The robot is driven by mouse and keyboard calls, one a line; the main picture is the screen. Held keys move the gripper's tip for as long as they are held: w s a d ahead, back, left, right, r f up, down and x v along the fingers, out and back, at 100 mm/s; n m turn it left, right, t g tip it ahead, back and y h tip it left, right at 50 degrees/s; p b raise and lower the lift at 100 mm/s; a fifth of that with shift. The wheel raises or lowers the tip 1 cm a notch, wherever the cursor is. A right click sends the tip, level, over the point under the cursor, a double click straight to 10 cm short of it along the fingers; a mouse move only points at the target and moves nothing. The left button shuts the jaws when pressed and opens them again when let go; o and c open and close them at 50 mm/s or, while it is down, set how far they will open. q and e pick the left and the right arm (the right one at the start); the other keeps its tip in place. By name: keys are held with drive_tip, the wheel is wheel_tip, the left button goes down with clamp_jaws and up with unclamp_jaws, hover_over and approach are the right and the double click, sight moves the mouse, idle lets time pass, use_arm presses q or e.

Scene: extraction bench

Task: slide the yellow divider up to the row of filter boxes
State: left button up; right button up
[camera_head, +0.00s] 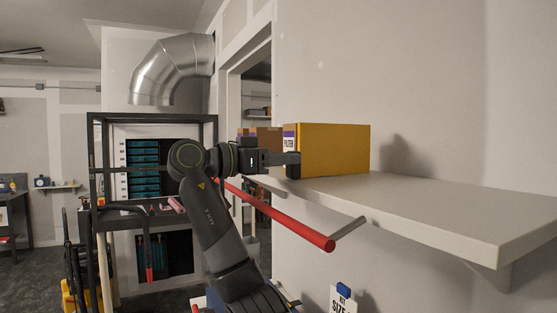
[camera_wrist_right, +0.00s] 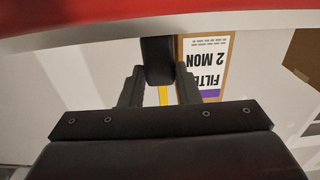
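The yellow divider (camera_head: 333,149) stands upright on the pale shelf (camera_head: 420,205) in the head view. Brown filter boxes (camera_head: 265,134) stand in a row to its left, one with a "FILTER" label; how close they are to the divider is hard to tell. My right gripper (camera_head: 291,162) is at the divider's front edge. In the right wrist view its fingers (camera_wrist_right: 160,80) lie close on both sides of a dark upright grip (camera_wrist_right: 157,60), with a thin yellow strip below. They look shut on it. A labelled filter box (camera_wrist_right: 204,68) is beside it. My left gripper is not in view.
A red rail (camera_head: 285,220) runs below and in front of the shelf and crosses the top of the wrist view. The shelf is clear to the right of the divider. A dark rack (camera_head: 100,160) stands at the left, and a wall rises behind the shelf.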

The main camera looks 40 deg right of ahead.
drive_tip(key=o, duration=0.5)
drive_tip(key=shift+s+r, duration=0.1)
drive_tip(key=shift+s, duration=0.05)
drive_tip(key=shift+c, duration=0.2)
drive_tip(key=shift+d, duration=0.1)
drive_tip(key=shift+w, duration=0.25)
use_arm(q)
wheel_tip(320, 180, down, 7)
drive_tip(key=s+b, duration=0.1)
drive_tip(key=b, duration=0.6)
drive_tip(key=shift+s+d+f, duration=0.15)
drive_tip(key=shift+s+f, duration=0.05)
use_arm(e)
drive_tip(key=v, duration=1.7)
